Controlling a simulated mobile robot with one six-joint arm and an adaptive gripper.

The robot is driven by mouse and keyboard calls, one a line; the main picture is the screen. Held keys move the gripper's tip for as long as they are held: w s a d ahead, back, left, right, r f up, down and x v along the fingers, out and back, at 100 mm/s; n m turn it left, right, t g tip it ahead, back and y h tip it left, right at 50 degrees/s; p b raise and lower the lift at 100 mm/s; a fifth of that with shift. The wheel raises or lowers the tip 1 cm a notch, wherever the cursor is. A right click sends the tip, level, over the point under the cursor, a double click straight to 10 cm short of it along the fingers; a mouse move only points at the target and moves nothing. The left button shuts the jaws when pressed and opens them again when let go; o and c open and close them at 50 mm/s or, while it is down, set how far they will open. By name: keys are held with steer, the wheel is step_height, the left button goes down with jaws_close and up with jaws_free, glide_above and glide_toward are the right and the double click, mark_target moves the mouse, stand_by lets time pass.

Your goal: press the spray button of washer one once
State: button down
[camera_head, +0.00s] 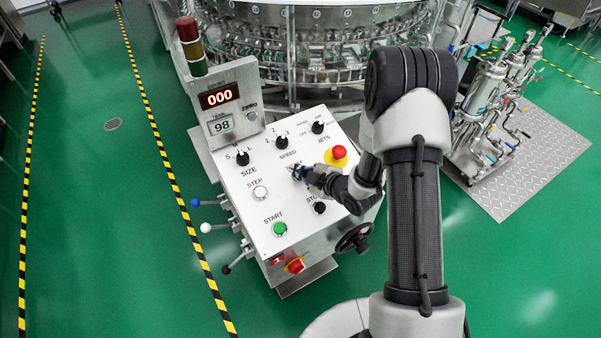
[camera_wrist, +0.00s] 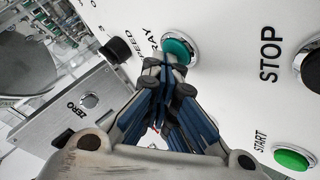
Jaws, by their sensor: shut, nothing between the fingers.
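The washer's control panel (camera_head: 238,205) is a white sloped box standing in front of the round washer (camera_head: 310,40). In the wrist view, the spray button (camera_wrist: 180,47) is a round teal-green button in a metal ring, with a partly covered label ending in "RAY". My gripper (camera_wrist: 165,62) is shut and empty, and its fingertips overlap the lower left part of the button. I cannot tell whether they touch it. In the head view, my gripper (camera_head: 297,172) is low over the middle of the panel and hides the button.
Near my gripper are the STEP button (camera_head: 260,192), the green START button (camera_head: 280,229), the black STOP button (camera_head: 320,207) and a red emergency stop (camera_head: 339,153). Rotary knobs (camera_head: 282,142) line the panel's far side. A display (camera_head: 220,97) stands behind it.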

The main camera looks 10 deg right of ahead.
steer(key=shift+r, duration=0.1)
steer(key=shift+s+r+p, duration=0.25)
steer(key=shift+r+p, duration=0.15)
steer(key=shift+r, duration=0.25)
steer(key=shift+d+r, duration=0.1)
steer(key=shift+r, duration=0.05)
steer(key=r+p, duration=0.1)
steer(key=r, duration=0.1)
steer(key=s+r+p, duration=0.1)
steer(key=r+p, duration=0.1)
steer(key=shift+s+d+r, duration=0.1)
steer(key=shift+d+r, duration=0.1)
steer(key=shift+r, duration=0.1)
stand_by(0.4)
